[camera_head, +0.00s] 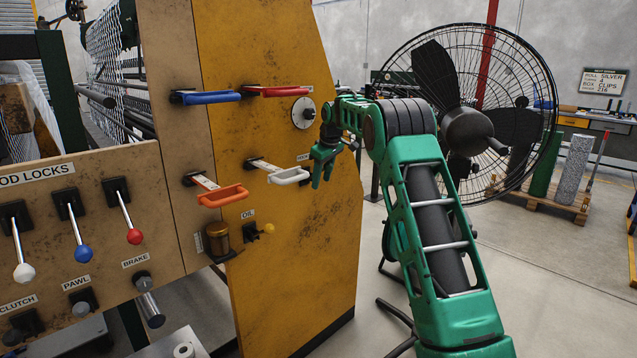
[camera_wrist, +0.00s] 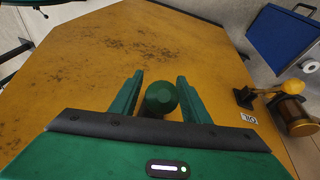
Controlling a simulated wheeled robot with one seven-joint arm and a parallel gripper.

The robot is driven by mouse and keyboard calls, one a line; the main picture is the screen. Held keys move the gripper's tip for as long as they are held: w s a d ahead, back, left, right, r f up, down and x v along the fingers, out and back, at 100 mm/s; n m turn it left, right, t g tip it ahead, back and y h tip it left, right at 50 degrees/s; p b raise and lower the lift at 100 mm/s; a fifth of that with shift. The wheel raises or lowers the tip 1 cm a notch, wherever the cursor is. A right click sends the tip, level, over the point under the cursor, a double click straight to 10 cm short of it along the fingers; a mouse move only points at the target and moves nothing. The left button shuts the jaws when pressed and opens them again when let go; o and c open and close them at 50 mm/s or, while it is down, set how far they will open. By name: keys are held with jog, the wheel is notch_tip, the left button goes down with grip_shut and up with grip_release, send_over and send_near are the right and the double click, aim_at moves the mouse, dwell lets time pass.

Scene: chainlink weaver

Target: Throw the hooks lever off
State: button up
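My gripper (camera_head: 323,172) is in front of the yellow side panel (camera_head: 295,230), to the right of the white handle. In the wrist view my gripper (camera_wrist: 160,90) is open, with one finger on each side of a round dark green knob (camera_wrist: 162,98). Gaps show beside the knob, and its shaft is hidden behind it. The knob appears to be that of the hooks lever; a partly hidden small label (camera_head: 303,157) is beside my gripper. In the head view I cannot tell the knob apart from my green fingers.
A white handle (camera_head: 289,175), an orange handle (camera_head: 223,196), a red handle (camera_head: 277,91) and a blue handle (camera_head: 212,97) stick out nearby. The oil lever's yellow knob (camera_head: 268,228) is below. A large fan (camera_head: 470,120) stands behind my arm.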

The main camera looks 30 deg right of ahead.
aim_at(326, 164)
jog(key=v, duration=1)
jog(key=shift+r, duration=0.35)
jog(key=shift+s, duration=0.1)
